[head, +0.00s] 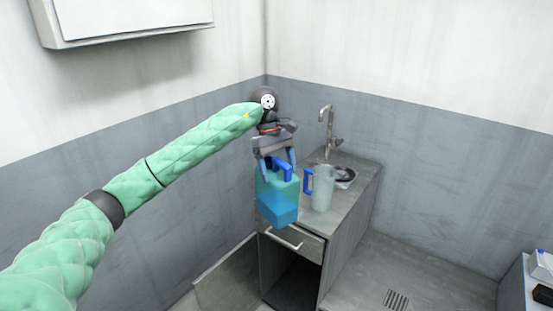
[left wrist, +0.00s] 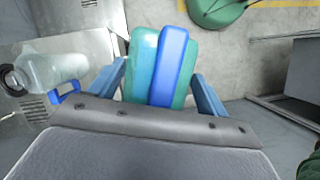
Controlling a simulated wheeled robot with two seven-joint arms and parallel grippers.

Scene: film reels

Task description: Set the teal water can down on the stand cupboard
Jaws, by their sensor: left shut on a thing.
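The teal water can (head: 278,199) has a blue handle on top and see-through blue-teal sides. My left gripper (head: 279,170) is shut on it from above, with a finger on either side of its upper part. The can also shows between the fingers in the left wrist view (left wrist: 160,66). In the head view it overlaps the front left part of the stand cupboard's grey top (head: 300,222); I cannot tell whether its base touches the top. The cupboard has a drawer and a dark open compartment below. My right gripper is not in view.
A clear jug with a blue handle (head: 323,188) stands on the cupboard top, just right of the can. A tap (head: 327,130) and small sink (head: 344,175) are behind it. An open door (head: 226,277) sticks out at lower left. Walls close off the back.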

